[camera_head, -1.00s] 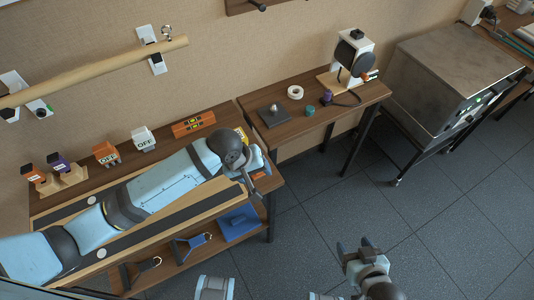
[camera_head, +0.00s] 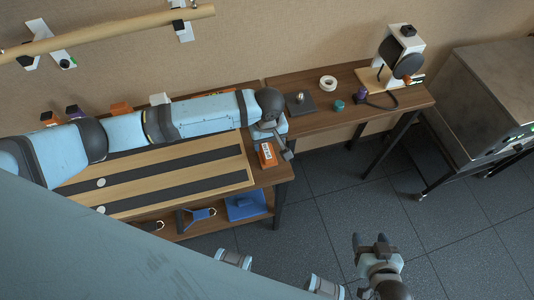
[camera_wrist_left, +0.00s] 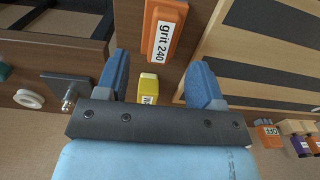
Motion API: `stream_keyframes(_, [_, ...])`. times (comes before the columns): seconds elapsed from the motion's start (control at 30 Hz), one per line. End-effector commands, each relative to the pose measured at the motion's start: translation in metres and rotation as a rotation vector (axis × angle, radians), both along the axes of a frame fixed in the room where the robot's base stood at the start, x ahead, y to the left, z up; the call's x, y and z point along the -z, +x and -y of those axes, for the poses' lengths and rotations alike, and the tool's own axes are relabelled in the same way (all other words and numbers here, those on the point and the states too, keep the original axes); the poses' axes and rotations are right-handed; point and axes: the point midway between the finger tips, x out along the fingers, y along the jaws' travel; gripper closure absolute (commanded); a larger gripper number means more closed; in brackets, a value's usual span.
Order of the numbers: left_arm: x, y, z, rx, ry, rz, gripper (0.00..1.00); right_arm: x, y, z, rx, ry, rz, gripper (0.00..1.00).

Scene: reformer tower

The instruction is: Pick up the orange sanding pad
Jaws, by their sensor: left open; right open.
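The orange sanding pad (camera_head: 267,155), a block with a white label, lies on the bench near its right end in the head view. In the left wrist view the pad (camera_wrist_left: 174,30) shows its label "grit 240". My left gripper (camera_head: 273,138) is open beside the pad in the head view. In the left wrist view its two blue fingertips (camera_wrist_left: 160,72) are apart, with the pad beyond them and nothing gripped. My right gripper (camera_head: 371,244) is open and empty above the floor, away from the benches.
A yellow labelled block (camera_wrist_left: 148,87) shows between the left fingers in the wrist view. A wooden board with dark strips (camera_head: 165,183) lies left of the pad. A second bench (camera_head: 330,112) holds a white roll (camera_head: 328,82) and a sander (camera_head: 400,55). Blue items sit on the lower shelf.

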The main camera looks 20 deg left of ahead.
Motion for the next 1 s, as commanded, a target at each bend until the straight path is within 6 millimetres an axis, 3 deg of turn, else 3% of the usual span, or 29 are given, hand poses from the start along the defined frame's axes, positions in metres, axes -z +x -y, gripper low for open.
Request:
stream_keyframes(0.17, [0.012,0.000,-0.001,0.000,0.000,0.000,0.38,0.000,0.001,0.001,0.002,-0.002,0.002,0.38])
stream_keyframes(0.5, [0.056,0.000,-0.003,0.000,-0.001,0.001,0.38,0.000,0.002,0.003,0.003,-0.005,0.003,0.38])
stream_keyframes(0.77, [0.059,0.000,-0.004,0.001,0.000,0.001,0.38,0.000,0.002,0.003,0.002,-0.005,0.004,0.38])
stream_keyframes(1.0, [0.059,0.000,-0.004,0.001,-0.001,0.001,0.91,-0.001,0.002,0.003,0.002,-0.005,0.005,0.38])
